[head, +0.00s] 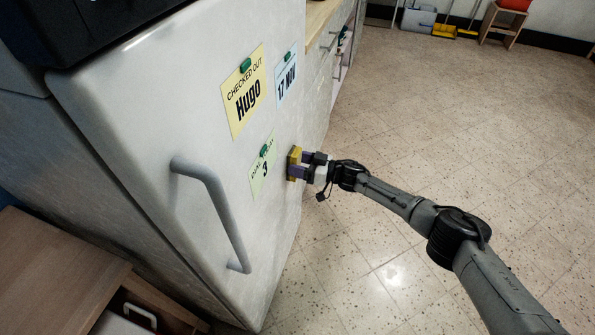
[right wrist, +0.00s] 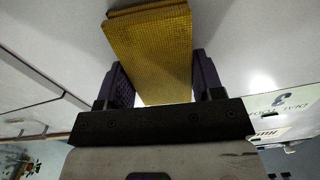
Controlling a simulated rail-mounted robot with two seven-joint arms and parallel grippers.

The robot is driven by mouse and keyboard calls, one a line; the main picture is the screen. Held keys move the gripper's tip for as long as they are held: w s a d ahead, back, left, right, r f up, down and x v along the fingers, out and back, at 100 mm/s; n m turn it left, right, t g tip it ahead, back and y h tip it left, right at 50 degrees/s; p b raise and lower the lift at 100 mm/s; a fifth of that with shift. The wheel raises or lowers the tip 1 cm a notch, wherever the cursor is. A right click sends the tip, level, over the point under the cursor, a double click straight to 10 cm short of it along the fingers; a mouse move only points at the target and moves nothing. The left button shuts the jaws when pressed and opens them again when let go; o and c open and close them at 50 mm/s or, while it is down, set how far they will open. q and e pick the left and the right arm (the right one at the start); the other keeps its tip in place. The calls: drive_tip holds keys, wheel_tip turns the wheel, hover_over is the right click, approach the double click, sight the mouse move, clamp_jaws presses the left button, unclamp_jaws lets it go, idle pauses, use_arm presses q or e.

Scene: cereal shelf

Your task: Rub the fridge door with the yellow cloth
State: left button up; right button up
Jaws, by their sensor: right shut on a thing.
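The white fridge door (head: 150,120) fills the left half of the head view, with a grey vertical handle (head: 212,205). My right gripper (head: 300,165) is at the right part of the door, shut on the folded yellow cloth (head: 294,163). In the right wrist view the cloth (right wrist: 150,50) lies between the two dark fingers (right wrist: 155,85) and reaches out past them toward the white surface. The cloth appears to be against the door, but I cannot tell for sure whether it touches. My left gripper is not in view.
Paper notes, a yellow one (head: 243,92), a blue one (head: 286,75) and a green one (head: 263,165), hang on the door under green magnets. A wooden cabinet (head: 60,265) stands at the lower left. The tiled floor (head: 450,130) to the right is clear; a stool (head: 505,20) stands far back.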

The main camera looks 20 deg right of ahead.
drive_tip(key=shift+s+d+r+p, duration=0.2)
drive_tip(key=shift+d+p, duration=0.05)
drive_tip(key=shift+p, duration=0.3)
drive_tip(key=p+v, duration=0.2)
drive_tip(key=v, duration=0.1)
drive_tip(key=shift+s+d, duration=0.15)
drive_tip(key=shift+s+d+f+p, duration=0.1)
drive_tip(key=shift+s+d+p, duration=0.3)
drive_tip(key=shift+s+d, duration=0.15)
drive_tip(key=shift+d, duration=0.1)
drive_tip(key=shift+d, duration=0.1)
